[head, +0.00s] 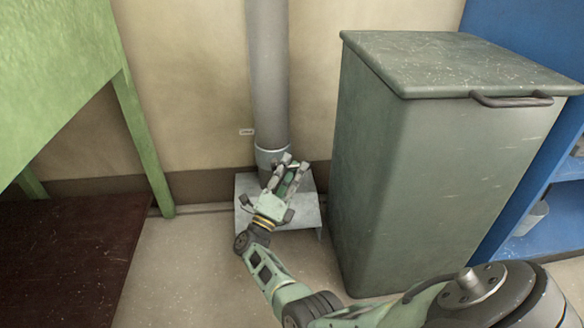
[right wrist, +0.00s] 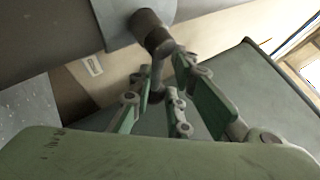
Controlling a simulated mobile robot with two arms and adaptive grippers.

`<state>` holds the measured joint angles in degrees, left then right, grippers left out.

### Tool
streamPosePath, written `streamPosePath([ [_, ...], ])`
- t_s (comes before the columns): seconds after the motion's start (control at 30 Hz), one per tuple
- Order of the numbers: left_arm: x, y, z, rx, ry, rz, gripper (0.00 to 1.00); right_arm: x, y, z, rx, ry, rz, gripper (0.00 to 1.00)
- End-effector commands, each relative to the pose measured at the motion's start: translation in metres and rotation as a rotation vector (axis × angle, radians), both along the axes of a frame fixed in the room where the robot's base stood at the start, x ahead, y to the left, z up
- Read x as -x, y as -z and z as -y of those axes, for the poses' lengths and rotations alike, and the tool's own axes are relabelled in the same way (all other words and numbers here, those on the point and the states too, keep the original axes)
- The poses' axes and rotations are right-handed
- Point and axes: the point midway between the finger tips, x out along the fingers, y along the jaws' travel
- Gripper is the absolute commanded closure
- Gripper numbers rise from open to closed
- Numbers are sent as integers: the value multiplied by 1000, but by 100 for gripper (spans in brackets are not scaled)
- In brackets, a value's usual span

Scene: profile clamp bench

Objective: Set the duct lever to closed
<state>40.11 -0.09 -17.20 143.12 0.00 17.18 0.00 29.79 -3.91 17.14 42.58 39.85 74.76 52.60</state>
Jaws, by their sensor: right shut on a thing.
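The duct (head: 268,80) is a grey vertical pipe against the wall. It has a pale collar (head: 266,153) low down and a grey metal box at its foot (head: 308,208). My right gripper (head: 287,172) is in front of the collar and hides the lever in the head view. In the right wrist view the duct lever (right wrist: 158,72) is a thin metal rod coming from a dark round hub (right wrist: 150,32). My right gripper (right wrist: 168,95) is shut on the lever, its fingers on either side. My left gripper is not in view.
A large grey-green lidded bin (head: 420,170) stands close to the right of the duct. A green table (head: 60,60) with a leg (head: 145,145) is at the left. A small label (head: 246,131) is on the wall. Blue shelving (head: 540,235) is at far right. Floor left of the box is clear.

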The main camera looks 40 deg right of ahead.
Motion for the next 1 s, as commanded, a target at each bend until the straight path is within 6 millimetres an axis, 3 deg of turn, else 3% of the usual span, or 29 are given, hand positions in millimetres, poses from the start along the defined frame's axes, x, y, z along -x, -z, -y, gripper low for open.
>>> streamPosePath([
  [0.03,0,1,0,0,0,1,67,1,11,0,-21,-5,-13,100],
  [0.1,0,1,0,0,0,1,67,1,12,0,-22,-5,-14,100],
  [0.13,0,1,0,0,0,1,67,1,12,0,-21,-5,-15,83],
  [0.37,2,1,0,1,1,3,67,1,11,0,-19,-3,-14,64],
  [0.73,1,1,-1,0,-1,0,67,2,9,-5,-12,-2,-10,64],
  [1.0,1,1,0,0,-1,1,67,14,28,-37,-15,-3,-12,64],
])
